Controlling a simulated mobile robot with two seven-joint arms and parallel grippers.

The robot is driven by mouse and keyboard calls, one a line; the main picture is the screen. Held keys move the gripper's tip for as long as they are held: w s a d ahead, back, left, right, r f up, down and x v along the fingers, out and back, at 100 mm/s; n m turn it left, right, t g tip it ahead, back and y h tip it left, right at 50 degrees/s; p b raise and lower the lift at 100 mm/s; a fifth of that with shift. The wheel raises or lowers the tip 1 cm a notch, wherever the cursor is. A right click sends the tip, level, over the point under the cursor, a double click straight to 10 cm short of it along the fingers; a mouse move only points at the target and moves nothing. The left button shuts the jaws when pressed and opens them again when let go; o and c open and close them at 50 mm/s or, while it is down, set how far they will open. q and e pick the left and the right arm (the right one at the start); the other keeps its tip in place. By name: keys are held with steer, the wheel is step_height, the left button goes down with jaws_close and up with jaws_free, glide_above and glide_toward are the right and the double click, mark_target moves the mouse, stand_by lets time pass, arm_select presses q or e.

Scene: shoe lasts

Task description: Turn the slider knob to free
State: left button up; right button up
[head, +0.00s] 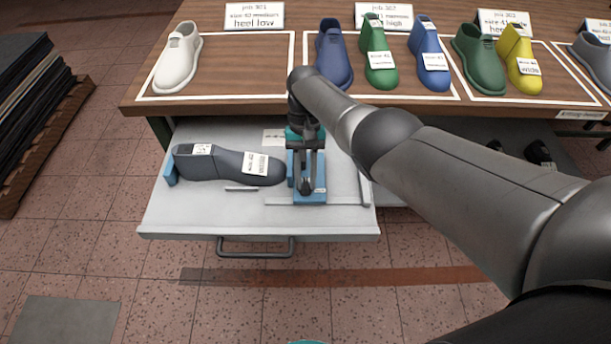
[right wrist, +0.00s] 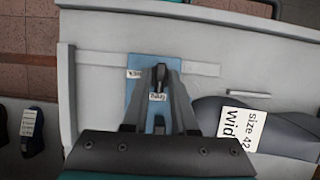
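The blue slider (head: 310,198) sits on the pale drawer to the right of the grey shoe last (head: 228,165). The slider's blue plate also shows in the right wrist view (right wrist: 142,62). Its dark knob (right wrist: 160,74) lies between the fingertips of my right gripper (right wrist: 160,84), which appear closed against its sides. A small label shows between the fingers, and another is at the plate's left edge; I cannot read either surely. In the head view my right gripper (head: 309,182) points down onto the slider and partly hides the knob. My left gripper is not in view.
The pulled-out drawer (head: 190,222) has a front handle (head: 255,252). A blue end block (head: 169,172) stands at the last's left end. Above, the wooden table (head: 140,105) carries several coloured lasts and job cards. Dark stacked sheets (head: 35,90) lie far left.

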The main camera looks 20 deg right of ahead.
steer(key=shift+o, duration=1.3)
steer(key=shift+w+r, duration=0.15)
steer(key=shift+r, duration=0.15)
steer(key=b+v, duration=0.4)
steer(key=v, duration=1)
steer(key=shift+r, duration=0.25)
steer(key=shift+w, duration=0.15)
